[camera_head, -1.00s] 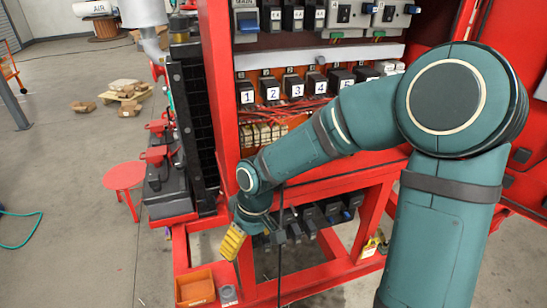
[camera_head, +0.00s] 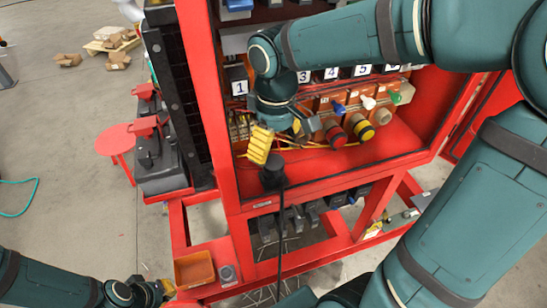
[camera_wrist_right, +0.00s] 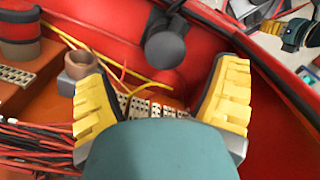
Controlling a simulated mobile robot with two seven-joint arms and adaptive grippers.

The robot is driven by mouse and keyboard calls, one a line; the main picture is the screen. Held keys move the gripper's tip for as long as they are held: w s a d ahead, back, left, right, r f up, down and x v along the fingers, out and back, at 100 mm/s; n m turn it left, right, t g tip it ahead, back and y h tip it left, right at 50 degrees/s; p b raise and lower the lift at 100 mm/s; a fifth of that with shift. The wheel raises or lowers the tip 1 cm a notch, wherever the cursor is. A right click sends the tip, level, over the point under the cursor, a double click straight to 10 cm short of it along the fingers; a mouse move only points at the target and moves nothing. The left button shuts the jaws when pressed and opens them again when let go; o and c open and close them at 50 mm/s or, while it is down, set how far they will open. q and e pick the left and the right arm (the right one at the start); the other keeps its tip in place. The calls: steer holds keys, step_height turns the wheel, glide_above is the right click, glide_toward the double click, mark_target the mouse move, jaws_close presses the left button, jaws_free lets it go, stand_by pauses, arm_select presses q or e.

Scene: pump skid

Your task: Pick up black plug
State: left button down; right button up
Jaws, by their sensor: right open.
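The black plug (camera_head: 272,176) is at the front edge of the red cabinet's floor, with its black cable hanging down the front. In the right wrist view the plug (camera_wrist_right: 165,48) shows round and dark, beyond the fingertips and between their directions. My right gripper (camera_head: 285,142) is inside the cabinet opening, just above and behind the plug in the head view. Its yellow-padded fingers (camera_wrist_right: 163,85) are wide apart with nothing between them. My left gripper (camera_head: 155,290) is low at the left, near the orange bin; its finger gap is not clear.
The red cabinet (camera_head: 213,120) holds numbered black breakers, wires, terminal blocks and several coloured connectors (camera_head: 335,132) right of my right gripper. An orange bin (camera_head: 194,270) and a small grey cup (camera_head: 227,274) sit on the lower red frame. A red stool (camera_head: 115,140) stands left.

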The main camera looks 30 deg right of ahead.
mark_target(274, 161)
steer(key=shift+s+a+f, duration=0.15)
steer(key=shift+s+f, duration=0.1)
steer(key=shift+f, duration=0.25)
steer(key=shift+f+b, duration=0.45)
steer(key=shift+f, duration=2.75)
steer(key=shift+a, duration=0.1)
steer(key=c, duration=1.4)
